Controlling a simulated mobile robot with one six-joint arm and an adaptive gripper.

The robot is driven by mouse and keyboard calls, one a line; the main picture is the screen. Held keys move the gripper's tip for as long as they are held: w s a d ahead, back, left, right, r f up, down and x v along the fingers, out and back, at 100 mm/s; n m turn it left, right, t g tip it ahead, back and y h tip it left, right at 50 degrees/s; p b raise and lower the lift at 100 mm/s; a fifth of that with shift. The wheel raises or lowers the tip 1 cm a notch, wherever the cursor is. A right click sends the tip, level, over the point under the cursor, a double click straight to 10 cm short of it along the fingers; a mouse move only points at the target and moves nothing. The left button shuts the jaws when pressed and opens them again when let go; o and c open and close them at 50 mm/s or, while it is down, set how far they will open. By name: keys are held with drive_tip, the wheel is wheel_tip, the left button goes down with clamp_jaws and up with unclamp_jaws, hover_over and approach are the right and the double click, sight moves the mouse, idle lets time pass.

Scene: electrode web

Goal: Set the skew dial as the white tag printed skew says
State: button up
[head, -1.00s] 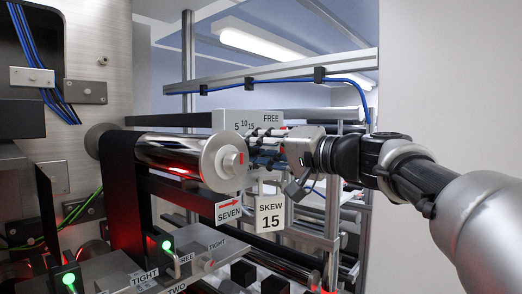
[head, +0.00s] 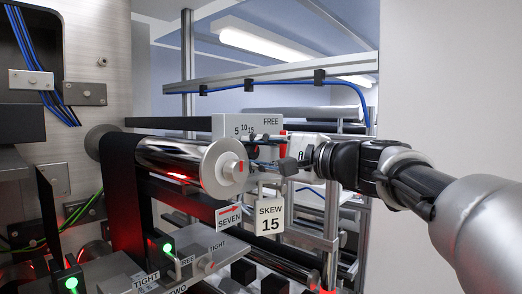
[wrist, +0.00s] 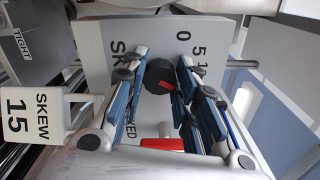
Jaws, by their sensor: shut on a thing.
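The skew dial is a black round knob (wrist: 158,72) with a red mark (wrist: 170,87), on a pale panel (wrist: 98,50) with printed numbers. My gripper (wrist: 158,78) is shut on the knob, one blue-padded finger on each side. The red mark points toward the right-hand finger in the wrist view; that finger hides part of the scale, so I cannot read the setting. The white tag (head: 270,216) reads SKEW 15; it also shows in the wrist view (wrist: 20,125). In the head view my gripper (head: 258,152) is at the panel (head: 225,125), behind the roller end.
A red handle (wrist: 170,132) stands below the knob in the wrist view, between my fingers, near partly hidden lettering. A shiny roller (head: 180,153) stands close left of my gripper. A SEVEN sign (head: 228,217) hangs below. Green-lit switches (head: 168,247) are lower left.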

idle(0.3)
drive_tip(key=o, duration=1)
drive_tip(key=shift+o, duration=0.2)
drive_tip(key=v, duration=1.2)
